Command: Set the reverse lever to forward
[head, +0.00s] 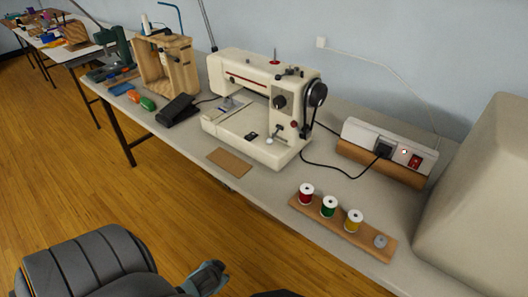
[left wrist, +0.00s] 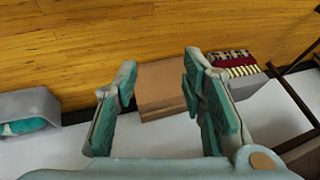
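The cream sewing machine (head: 262,90) stands upright on the long table. On the lower right of its front are small controls, including a short lever with a dark knob (head: 277,131) and a pale round knob (head: 269,141). I cannot tell for sure which is the reverse lever or how it is set. My left gripper (head: 208,278) is low in front of the table, well apart from the machine. In the left wrist view its fingers (left wrist: 162,75) are spread with nothing between them. My right gripper is not in view.
A thread rack (head: 379,247) with several spools stands at the front right of the grey table (head: 330,180). A large beige block (head: 480,190) fills the right end.

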